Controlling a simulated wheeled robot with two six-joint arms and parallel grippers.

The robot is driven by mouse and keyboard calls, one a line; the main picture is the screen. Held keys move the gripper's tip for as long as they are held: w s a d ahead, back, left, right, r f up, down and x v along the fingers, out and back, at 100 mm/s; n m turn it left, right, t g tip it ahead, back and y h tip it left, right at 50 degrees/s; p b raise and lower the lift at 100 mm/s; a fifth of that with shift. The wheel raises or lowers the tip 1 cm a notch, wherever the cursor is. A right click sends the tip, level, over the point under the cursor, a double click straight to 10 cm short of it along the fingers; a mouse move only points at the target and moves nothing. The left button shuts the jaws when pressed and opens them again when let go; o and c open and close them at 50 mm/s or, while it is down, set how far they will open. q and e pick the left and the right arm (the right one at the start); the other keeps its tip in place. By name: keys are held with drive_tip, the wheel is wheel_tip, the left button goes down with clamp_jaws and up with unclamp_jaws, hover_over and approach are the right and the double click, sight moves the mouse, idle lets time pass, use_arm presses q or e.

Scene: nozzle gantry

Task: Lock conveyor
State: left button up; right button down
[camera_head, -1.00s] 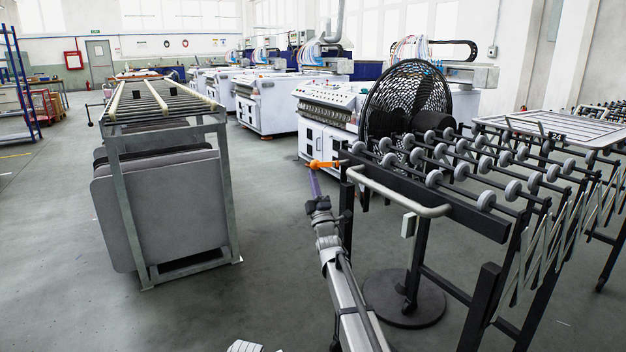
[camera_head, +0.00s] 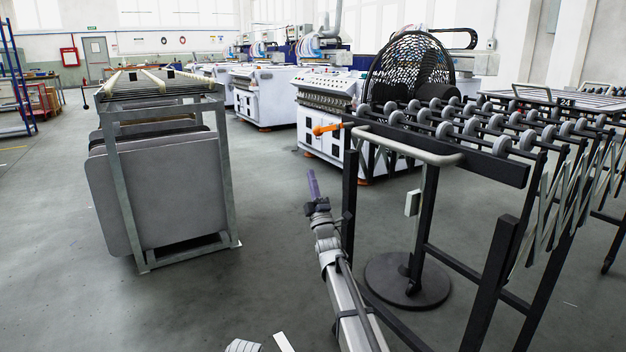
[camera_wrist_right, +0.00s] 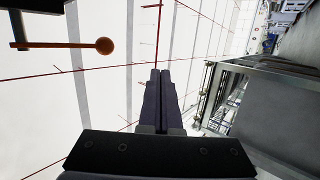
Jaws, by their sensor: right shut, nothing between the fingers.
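The roller conveyor (camera_head: 440,158) stands at the right on black legs, with grey rollers on top and a pale bar handle along its near end. An orange lever (camera_head: 325,129) sticks out to the left from its near left corner. The lever also shows in the right wrist view (camera_wrist_right: 75,45), at the upper left, with a round knob at its end. My right gripper (camera_head: 312,174) is below and a little left of the lever, apart from it. In the right wrist view its fingers (camera_wrist_right: 160,75) are together with nothing between them. My left gripper is not in view.
A grey metal rack (camera_head: 130,190) holding large flat panels stands at the left. A black fan (camera_head: 408,70) on a round base (camera_head: 407,281) stands behind the conveyor. White machines (camera_head: 262,95) line the back. The floor between rack and conveyor is clear.

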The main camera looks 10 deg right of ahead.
use_arm(q)
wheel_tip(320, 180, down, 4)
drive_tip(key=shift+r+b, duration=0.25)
drive_tip(key=shift+b, duration=0.95)
use_arm(e)
drive_tip(key=f, duration=0.3)
drive_tip(key=shift+s+a+f, duration=0.25)
drive_tip(key=shift+s, duration=0.05)
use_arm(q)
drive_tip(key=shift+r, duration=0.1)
use_arm(e)
drive_tip(key=s+a+f+m+g+h+p, duration=0.1)
drive_tip(key=s+a+f+m+g+p, duration=0.7)
drive_tip(key=s+a+f+g+p, duration=0.45)
drive_tip(key=s+d+m+g+h+p, duration=0.1)
drive_tip(key=s+m+g+p, duration=0.35)
drive_tip(key=s, duration=1.35)
drive_tip(key=s+d+m+g+h+p, duration=0.15)
drive_tip(key=s+g+p, duration=0.6)
drive_tip(key=s, duration=1.05)
use_arm(q)
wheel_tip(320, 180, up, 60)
drive_tip(key=p, duration=3.5)
drive_tip(key=shift+p, duration=0.4)
use_arm(e)
wheel_tip(320, 180, up, 37)
drive_tip(key=g, duration=0.1)
drive_tip(key=shift+w+a+f+n+g, duration=0.15)
drive_tip(key=shift+w+a+n+g, duration=0.2)
drive_tip(key=shift+w+a, duration=0.1)
